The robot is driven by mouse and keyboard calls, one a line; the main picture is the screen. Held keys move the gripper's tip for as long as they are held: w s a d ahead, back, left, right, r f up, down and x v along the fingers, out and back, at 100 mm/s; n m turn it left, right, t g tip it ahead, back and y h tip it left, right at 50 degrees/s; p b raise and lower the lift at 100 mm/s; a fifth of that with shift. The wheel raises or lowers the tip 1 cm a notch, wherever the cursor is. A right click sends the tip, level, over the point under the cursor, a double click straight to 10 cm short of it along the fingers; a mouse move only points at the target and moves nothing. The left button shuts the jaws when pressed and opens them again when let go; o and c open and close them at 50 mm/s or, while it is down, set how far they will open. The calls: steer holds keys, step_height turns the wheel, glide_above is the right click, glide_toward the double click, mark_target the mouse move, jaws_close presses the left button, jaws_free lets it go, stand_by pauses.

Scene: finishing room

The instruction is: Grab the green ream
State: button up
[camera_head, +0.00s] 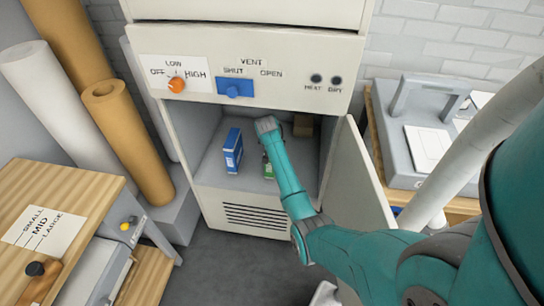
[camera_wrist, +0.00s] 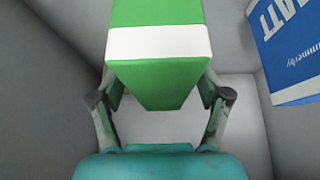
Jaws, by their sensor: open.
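The green ream (camera_wrist: 155,80) with a white band fills the upper middle of the wrist view. In the head view only a small green part (camera_head: 268,171) shows beside my arm, inside the open cabinet. My gripper (camera_wrist: 158,95) is open, with one finger on each side of the ream's near end. I cannot tell whether the fingers touch it.
A blue ream (camera_head: 233,150) stands left of the green one and also shows in the wrist view (camera_wrist: 290,50). A brown block (camera_head: 303,125) lies at the back right. The cabinet door (camera_head: 358,185) is open on the right. The cabinet walls are close around my gripper.

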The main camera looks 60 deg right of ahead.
steer(key=shift+w+d+f, duration=0.15)
steer(key=shift+d+f, duration=0.1)
steer(key=shift+f, duration=0.3)
steer(key=shift+f, duration=0.25)
stand_by(0.4)
jaws_close()
steer(key=shift+r, duration=0.1)
